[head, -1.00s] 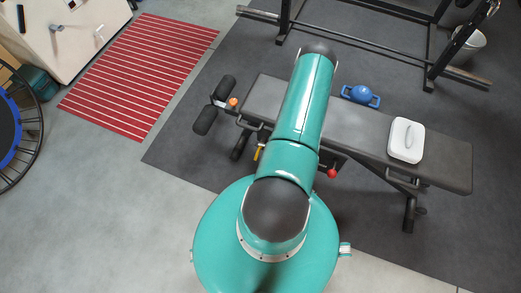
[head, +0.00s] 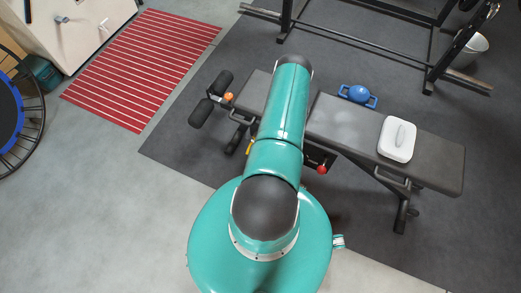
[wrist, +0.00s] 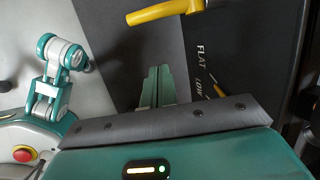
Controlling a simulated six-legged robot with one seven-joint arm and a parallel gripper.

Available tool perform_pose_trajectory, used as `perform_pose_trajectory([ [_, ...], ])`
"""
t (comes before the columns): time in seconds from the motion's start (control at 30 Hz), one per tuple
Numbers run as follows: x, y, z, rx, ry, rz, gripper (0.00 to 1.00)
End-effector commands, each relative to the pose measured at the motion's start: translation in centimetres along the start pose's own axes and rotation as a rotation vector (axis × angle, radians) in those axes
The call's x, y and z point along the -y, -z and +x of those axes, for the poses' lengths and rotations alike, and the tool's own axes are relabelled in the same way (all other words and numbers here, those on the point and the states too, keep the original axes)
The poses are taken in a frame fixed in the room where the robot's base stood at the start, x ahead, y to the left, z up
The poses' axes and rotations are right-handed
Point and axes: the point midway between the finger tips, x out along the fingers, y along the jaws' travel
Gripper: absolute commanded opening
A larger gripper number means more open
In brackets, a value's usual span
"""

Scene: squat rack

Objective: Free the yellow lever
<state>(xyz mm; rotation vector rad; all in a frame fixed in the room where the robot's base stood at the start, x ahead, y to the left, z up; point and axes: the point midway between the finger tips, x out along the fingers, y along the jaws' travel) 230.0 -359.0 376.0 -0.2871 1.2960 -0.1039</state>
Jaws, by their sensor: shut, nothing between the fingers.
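The yellow lever (wrist: 165,11) shows large at the top of the wrist view, its rounded end to the left and its right end at a grey collar. In the head view a small yellow piece (head: 249,147) shows under the bench, just left of my arm. My gripper (wrist: 158,72) is shut and empty in the wrist view, its fingertips below the lever in the picture and apart from it. In the head view my arm hides the gripper. A black plate (wrist: 222,40) marked FLAT and LOW, with a small yellow pointer (wrist: 216,88), lies right of the fingers.
The padded bench (head: 435,165) bears a white lidded box (head: 397,138). A red knob (head: 322,169) and an orange knob (head: 228,97) stick out. A rack (head: 432,45) stands behind.

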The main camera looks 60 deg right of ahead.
Motion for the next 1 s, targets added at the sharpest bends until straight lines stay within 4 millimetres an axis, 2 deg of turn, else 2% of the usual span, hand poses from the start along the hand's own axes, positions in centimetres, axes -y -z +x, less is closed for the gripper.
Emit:
perform_pose_trajectory([
  [0.1,-0.1,0.1,2.3,-0.001,-0.001,-0.002,0.0],
  [0.4,-0.2,0.1,6.6,-0.001,-0.001,-0.006,0.0],
  [0.5,-0.1,-1.5,5.8,0.001,-0.001,-0.009,0.0],
  [0.7,-0.1,-3.1,5.1,0.0,-0.001,-0.008,0.0],
  [1.0,-0.2,-3.5,5.0,0.0,-0.001,-0.004,0.0],
])
